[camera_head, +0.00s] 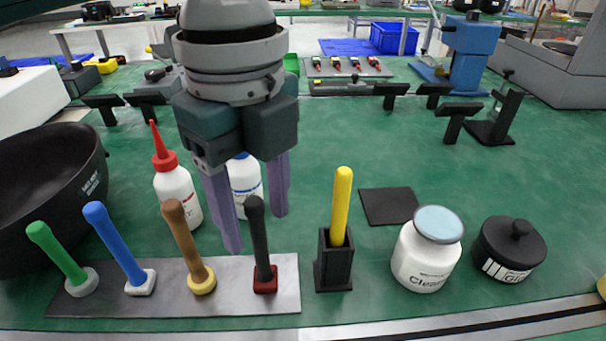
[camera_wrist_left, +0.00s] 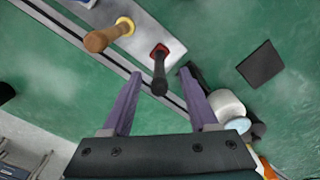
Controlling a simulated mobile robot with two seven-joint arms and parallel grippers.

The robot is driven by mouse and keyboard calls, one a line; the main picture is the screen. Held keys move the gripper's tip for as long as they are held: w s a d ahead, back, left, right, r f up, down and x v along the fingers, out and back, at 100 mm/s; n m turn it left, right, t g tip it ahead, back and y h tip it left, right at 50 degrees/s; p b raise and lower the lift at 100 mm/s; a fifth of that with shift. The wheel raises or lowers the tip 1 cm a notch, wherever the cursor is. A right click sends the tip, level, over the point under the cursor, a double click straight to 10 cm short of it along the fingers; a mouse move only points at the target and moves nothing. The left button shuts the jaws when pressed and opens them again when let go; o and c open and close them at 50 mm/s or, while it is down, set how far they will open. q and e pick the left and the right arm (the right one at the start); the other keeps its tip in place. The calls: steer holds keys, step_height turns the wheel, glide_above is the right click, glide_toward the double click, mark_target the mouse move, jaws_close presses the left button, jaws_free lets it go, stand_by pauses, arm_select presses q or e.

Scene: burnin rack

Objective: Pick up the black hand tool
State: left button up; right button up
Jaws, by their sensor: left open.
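The black hand tool (camera_head: 260,240), with a black handle and a red base, stands on a grey metal strip (camera_head: 110,308), at its right end. My left gripper (camera_head: 256,232) is open, pointing down, with two purple fingers apart. In the head view the black handle shows between the fingers. In the left wrist view the black tool (camera_wrist_left: 159,68) also appears between the fingertips (camera_wrist_left: 160,76), with clear gaps on both sides. I cannot tell whether the handle is truly between them in depth. My right gripper is not in view.
Tools with brown (camera_head: 184,238), blue (camera_head: 112,240) and green (camera_head: 56,252) handles stand left on the strip. A yellow-handled tool (camera_head: 341,205) stands in a black holder (camera_head: 334,268) to the right. A red-capped bottle (camera_head: 177,192) and another bottle (camera_head: 243,178) stand behind.

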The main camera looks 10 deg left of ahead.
mark_target(264, 270)
arm_select(q)
step_height(264, 270, down, 4)
steer(key=shift+s+r, duration=0.1)
steer(key=shift+r, duration=0.1)
jaws_close()
stand_by(0.4)
